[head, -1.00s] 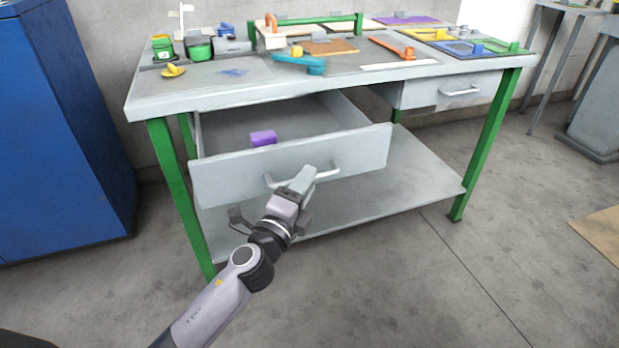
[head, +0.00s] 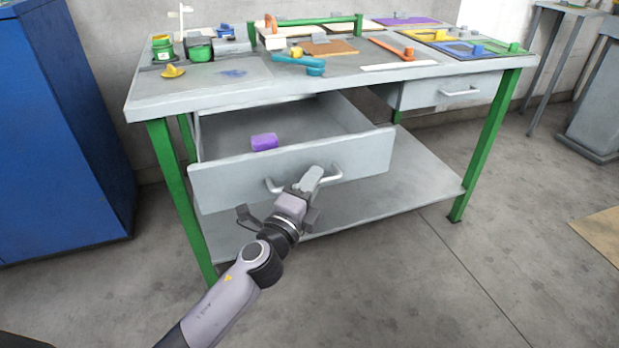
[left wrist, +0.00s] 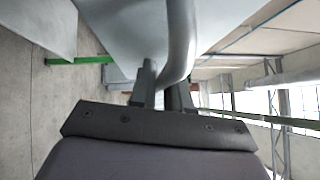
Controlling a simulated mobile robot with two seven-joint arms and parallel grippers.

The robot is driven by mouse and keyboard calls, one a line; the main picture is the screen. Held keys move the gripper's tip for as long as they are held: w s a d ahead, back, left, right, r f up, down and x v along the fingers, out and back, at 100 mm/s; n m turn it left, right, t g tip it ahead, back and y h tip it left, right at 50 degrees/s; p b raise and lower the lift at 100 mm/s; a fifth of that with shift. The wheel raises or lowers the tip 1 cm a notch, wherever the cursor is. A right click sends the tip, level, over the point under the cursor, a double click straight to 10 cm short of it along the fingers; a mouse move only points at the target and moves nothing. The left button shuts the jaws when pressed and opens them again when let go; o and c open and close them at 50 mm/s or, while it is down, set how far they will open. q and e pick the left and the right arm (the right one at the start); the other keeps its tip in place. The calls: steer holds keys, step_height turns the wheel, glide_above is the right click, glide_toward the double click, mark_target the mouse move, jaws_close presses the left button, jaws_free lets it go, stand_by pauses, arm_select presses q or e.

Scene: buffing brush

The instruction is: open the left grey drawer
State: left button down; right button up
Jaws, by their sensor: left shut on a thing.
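The left grey drawer (head: 225,184) is pulled far out of the workbench, and its inside shows. A purple block (head: 264,142) lies in it near the front panel. My left gripper (head: 312,178) is at the middle of the drawer's front and shut on its bar handle (head: 333,174). In the left wrist view the handle (left wrist: 180,40) passes between the two fingers (left wrist: 162,88). The middle of the handle is hidden behind the gripper in the head view. My right gripper is not in view.
The workbench (head: 160,104) has green legs and carries several tools and parts. A second drawer (head: 450,92) at the right is shut. A blue cabinet (head: 60,130) stands at the left. The floor in front is clear.

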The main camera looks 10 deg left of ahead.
arm_select(q)
steer(key=s+d, duration=0.2)
steer(key=s, duration=0.1)
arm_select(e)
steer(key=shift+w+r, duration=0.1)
arm_select(q)
steer(key=c, duration=1.2)
jaws_free()
steer(key=r+v, duration=0.1)
steer(key=v, duration=0.6)
steer(key=shift+f, duration=0.45)
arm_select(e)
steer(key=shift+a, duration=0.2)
arm_select(q)
steer(key=shift+s, duration=0.15)
